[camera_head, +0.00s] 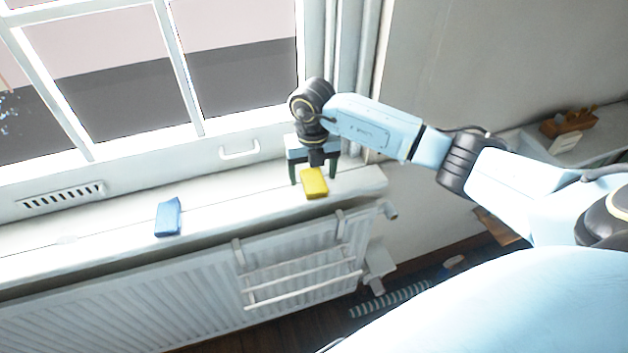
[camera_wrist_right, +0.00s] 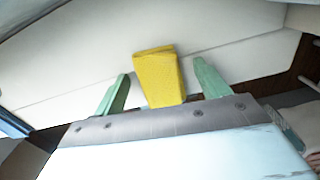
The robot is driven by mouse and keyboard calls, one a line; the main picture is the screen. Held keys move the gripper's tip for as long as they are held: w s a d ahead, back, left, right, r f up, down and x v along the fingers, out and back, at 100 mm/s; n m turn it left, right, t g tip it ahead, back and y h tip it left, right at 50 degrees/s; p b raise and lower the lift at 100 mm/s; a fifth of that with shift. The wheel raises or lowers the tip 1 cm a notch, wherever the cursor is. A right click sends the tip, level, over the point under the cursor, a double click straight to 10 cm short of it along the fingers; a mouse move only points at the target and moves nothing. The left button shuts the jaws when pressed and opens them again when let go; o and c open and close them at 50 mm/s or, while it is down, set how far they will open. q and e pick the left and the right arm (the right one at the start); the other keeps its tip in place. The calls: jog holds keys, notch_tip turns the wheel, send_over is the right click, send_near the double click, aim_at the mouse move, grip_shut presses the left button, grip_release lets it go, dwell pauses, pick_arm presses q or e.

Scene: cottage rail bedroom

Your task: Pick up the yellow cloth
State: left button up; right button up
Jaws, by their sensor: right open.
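The yellow cloth (camera_head: 314,184) is a small folded block on the white windowsill, near its right end. My right gripper (camera_head: 313,178) is over the cloth, with one finger on each side of it. In the right wrist view the cloth (camera_wrist_right: 159,77) shows between the two green fingers (camera_wrist_right: 160,88), which stand apart with gaps on both sides. The right gripper is open. The lower end of the cloth is hidden behind the gripper body in the wrist view. My left gripper is not in view.
A blue folded cloth (camera_head: 168,217) lies on the sill (camera_head: 110,225) further left. A window with a handle (camera_head: 240,150) stands behind the sill. A white radiator (camera_head: 200,300) with a rail rack (camera_head: 303,280) is below. The sill between the two cloths is clear.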

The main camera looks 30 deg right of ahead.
aim_at(313, 173)
jog(key=c, duration=1.1)
jog(key=shift+o, duration=0.2)
jog(key=shift+r, duration=0.15)
jog(key=shift+s+r, duration=0.2)
jog(key=shift+r, duration=0.2)
notch_tip(313, 173, up, 7)
jog(key=shift+w+f, duration=0.1)
jog(key=shift+f, duration=0.1)
jog(key=s+a, duration=0.2)
jog(key=s, duration=0.7)
jog(key=s+a, duration=0.2)
jog(key=s, duration=0.8)
jog(key=shift+s+a+f+b, duration=0.15)
jog(key=shift+a+f+b, duration=0.15)
jog(key=shift+a+b, duration=0.1)
